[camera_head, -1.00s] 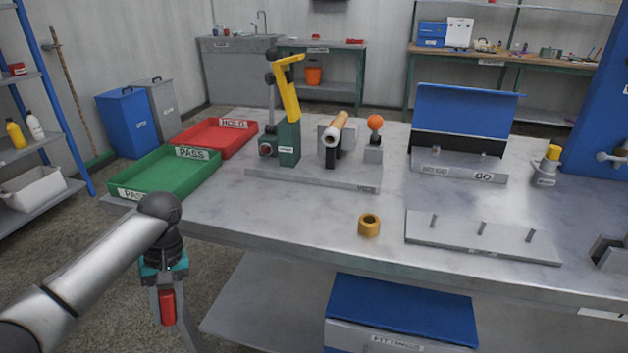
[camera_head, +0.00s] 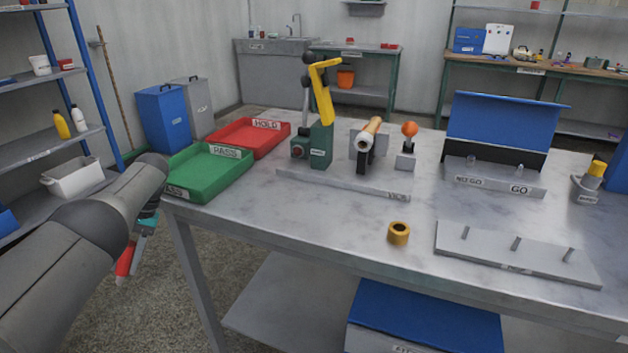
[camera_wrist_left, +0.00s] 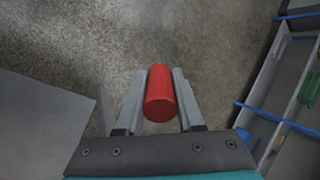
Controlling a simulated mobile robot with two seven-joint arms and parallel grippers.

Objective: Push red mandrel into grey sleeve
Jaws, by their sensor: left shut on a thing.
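The red mandrel (camera_wrist_left: 160,97) is a plain red cylinder between the two fingers of my left gripper (camera_wrist_left: 156,76) in the left wrist view. The gripper is shut on it. In the head view the mandrel (camera_head: 124,261) hangs over the floor, left of the table, partly hidden by my left gripper (camera_head: 133,256) and arm. I cannot make out a grey sleeve for certain. A tan tube (camera_head: 370,129) with a pale open end sits in a holder on the grey fixture plate. My right gripper is not in view.
The metal table (camera_head: 330,215) holds a green PASS tray (camera_head: 212,180), a red HOLD tray (camera_head: 250,139), a yellow-handled clamp (camera_head: 322,92), a brass ring (camera_head: 398,233) and a plate with pins (camera_head: 515,253). Shelves (camera_head: 75,140) stand at the left. Clear tabletop surrounds the ring.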

